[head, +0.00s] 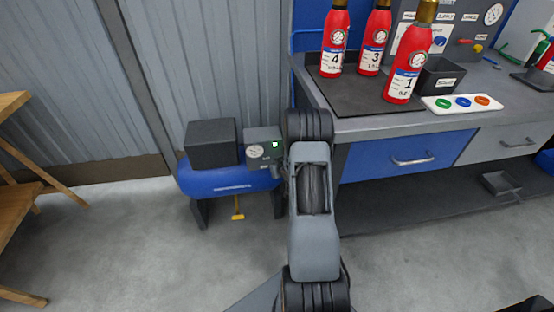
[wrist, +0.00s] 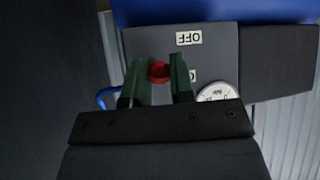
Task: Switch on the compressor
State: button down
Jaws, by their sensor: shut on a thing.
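The compressor (head: 228,183) is a blue tank on dark legs beside the grey wall in the head view. In the wrist view, the control panel (wrist: 220,60) shows an upside-down "OFF" label (wrist: 190,38), a second label partly hidden by a finger, and the gauge (wrist: 214,92). My gripper (wrist: 160,75) has its green-tipped fingers on either side of a red knob (wrist: 159,71) and is shut on it. In the head view, my arm hides most of the gripper and the knob.
A wooden frame (head: 20,190) is at the left. A yellow valve handle (head: 238,212) hangs below the tank. Floor in front is clear.

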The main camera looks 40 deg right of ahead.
jog(key=shift+w+r+g+y+p, duration=0.2)
jog(key=shift+r+g+y+p, duration=0.65)
jog(key=shift+p, duration=4.95)
jog(key=g+p, duration=0.1)
jog(key=p, duration=0.1)
jog(key=shift+d+r+h+p, duration=0.1)
jog(key=shift+r+h+p, duration=0.2)
jog(key=shift+p, duration=0.1)
jog(key=shift+w+g+p, duration=0.15)
jog(key=shift+g+p, duration=0.1)
jog(key=shift+p, duration=0.8)
jog(key=shift+f+p, duration=0.25)
jog(key=shift+p, duration=0.5)
jog(key=shift+w, duration=0.1)
jog(key=c, duration=1)
grip_release()
jog(key=shift+d, duration=0.1)
jog(key=v, duration=0.4)
jog(key=p+v, duration=0.1)
jog(key=v, duration=0.8)
jog(key=shift+d+r, duration=0.25)
jog(key=shift+r, duration=0.2)
